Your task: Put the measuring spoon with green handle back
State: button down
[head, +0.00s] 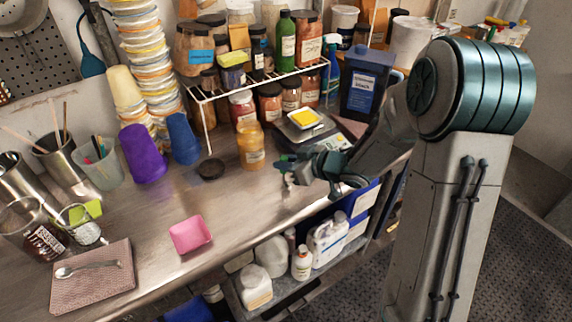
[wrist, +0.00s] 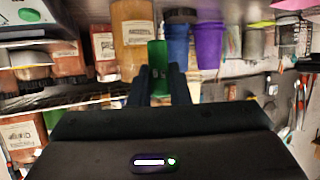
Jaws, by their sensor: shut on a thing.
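My gripper (head: 287,172) is above the front part of the steel counter, right of the amber jar. It is shut on a green piece, which I take as the handle of the measuring spoon; it shows between the fingers in the wrist view (wrist: 157,56). The spoon's bowl cannot be made out. In the head view the gripper and dim light largely hide the spoon. The amber jar (head: 250,146) stands upright on the counter; it also shows in the wrist view (wrist: 132,35). A dark round lid (head: 210,169) lies left of it.
A scale (head: 325,140) with a yellow tray is behind my gripper. A wire shelf (head: 215,97) carries jars. Purple (head: 143,155) and blue (head: 182,140) cups stand left. A metal spoon (head: 85,268) lies on a pink textured mat (head: 115,284). A pink dish (head: 190,235) is near the edge.

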jog(key=shift+f, duration=0.5)
jog(key=shift+f, duration=0.15)
jog(key=c, duration=1.4)
grip_release()
jog(key=shift+o, duration=0.2)
